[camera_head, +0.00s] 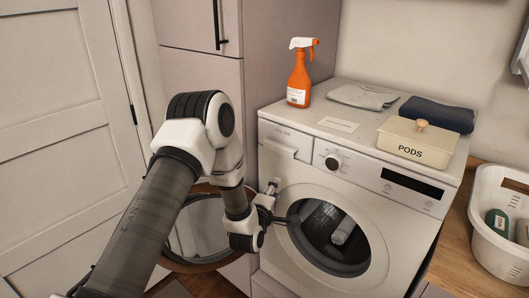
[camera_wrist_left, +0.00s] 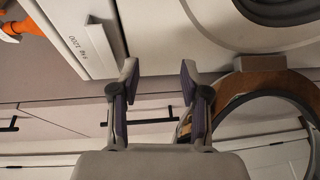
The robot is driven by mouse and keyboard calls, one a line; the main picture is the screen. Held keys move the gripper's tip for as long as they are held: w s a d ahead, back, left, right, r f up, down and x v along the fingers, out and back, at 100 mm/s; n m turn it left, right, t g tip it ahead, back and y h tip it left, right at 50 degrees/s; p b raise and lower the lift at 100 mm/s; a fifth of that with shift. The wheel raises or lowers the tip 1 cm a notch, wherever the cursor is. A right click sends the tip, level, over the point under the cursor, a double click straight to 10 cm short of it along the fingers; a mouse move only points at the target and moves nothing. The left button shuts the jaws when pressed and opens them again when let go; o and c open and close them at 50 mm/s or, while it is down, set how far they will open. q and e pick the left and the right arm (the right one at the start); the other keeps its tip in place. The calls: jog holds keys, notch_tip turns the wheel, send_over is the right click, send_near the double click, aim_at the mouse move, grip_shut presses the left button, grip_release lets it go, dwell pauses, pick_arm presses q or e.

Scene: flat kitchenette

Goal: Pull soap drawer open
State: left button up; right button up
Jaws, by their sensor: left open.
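The white washing machine (camera_head: 400,228) stands against the wall with its soap drawer (camera_head: 284,138) at the upper left of its front. The drawer looks shut, flush with the front, and has a ledge-like grip. In the left wrist view the soap drawer (camera_wrist_left: 82,35) shows upside down at the upper left, with its grip lip. My right gripper is not seen.
An orange spray bottle (camera_head: 298,76), folded cloths (camera_head: 437,113) and a PODS box (camera_head: 415,142) stand on the machine top. A white basket (camera_head: 495,245) is on the right counter.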

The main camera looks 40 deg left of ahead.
pick_arm(q)
jog(key=n+y+p, duration=0.1)
send_near(277, 150)
jog(key=w, duration=0.2)
jog(key=shift+t, duration=0.4)
jog(key=x, duration=0.2)
jog(key=p+x, duration=0.1)
jog(key=x, duration=0.1)
jog(key=p+x, duration=0.1)
jog(key=x, duration=0.2)
jog(key=shift+a+f, duration=0.35)
jog(key=shift+s+d+r, duration=0.15)
jog(key=shift+d, duration=0.05)
grip_shut()
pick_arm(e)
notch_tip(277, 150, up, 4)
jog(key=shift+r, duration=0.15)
